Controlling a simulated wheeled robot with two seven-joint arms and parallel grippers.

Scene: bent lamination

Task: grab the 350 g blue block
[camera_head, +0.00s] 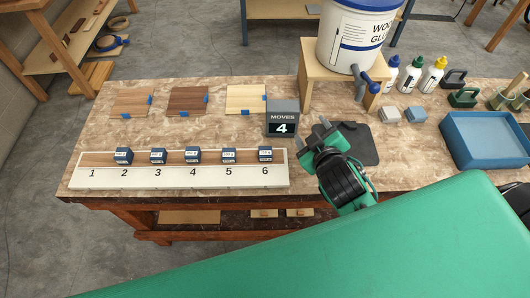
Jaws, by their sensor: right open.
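Several small dark blue blocks with white labels stand in a row on a numbered white and wood rack (181,178). One block is at each of the positions 2 (123,156), 3 (158,157), 4 (193,156), 5 (228,156) and 6 (265,154); position 1 is empty. The label weights are too small to read, so I cannot tell which is the 350 g block. My right gripper (337,127) is open and empty, above the table to the right of the rack and apart from the blocks. My left gripper is not in view.
A display (282,117) reading "MOVES 4" stands behind position 6. A wood glue bucket (356,35) sits on a wooden stand (313,72). Wood squares (187,99) lie behind the rack. A blue tray (488,140), bottles (411,76) and a dark mat (358,146) are on the right.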

